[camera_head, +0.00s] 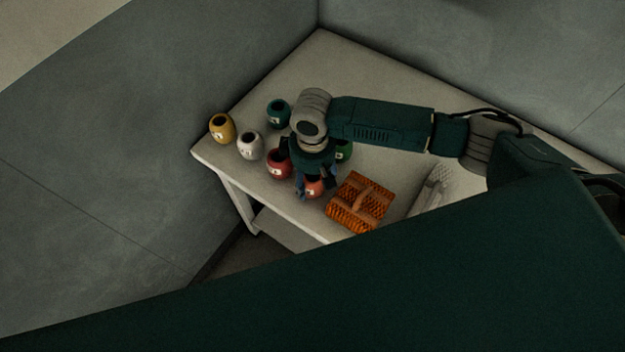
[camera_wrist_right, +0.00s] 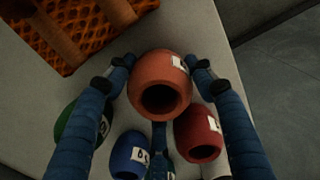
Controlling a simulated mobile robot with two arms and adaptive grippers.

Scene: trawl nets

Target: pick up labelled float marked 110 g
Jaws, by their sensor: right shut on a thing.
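An orange-red float (camera_head: 314,189) with a white label is between the fingers of my right gripper (camera_head: 315,184) near the table's front edge. In the right wrist view the same float (camera_wrist_right: 160,98) has its dark round opening facing the camera, and the right gripper's fingertips (camera_wrist_right: 160,68) press on both its sides. The label is too small and turned to read. A darker red float (camera_head: 278,165) stands just left of the gripper. In the right wrist view a red float (camera_wrist_right: 200,142), a blue float (camera_wrist_right: 129,158) and a green float (camera_wrist_right: 76,125) are close by. My left gripper is not in view.
A yellow float (camera_head: 221,128), a white float (camera_head: 249,146) and a teal float (camera_head: 277,113) stand on the left of the pale table (camera_head: 385,90). A whitish object (camera_head: 431,190) lies farther right.

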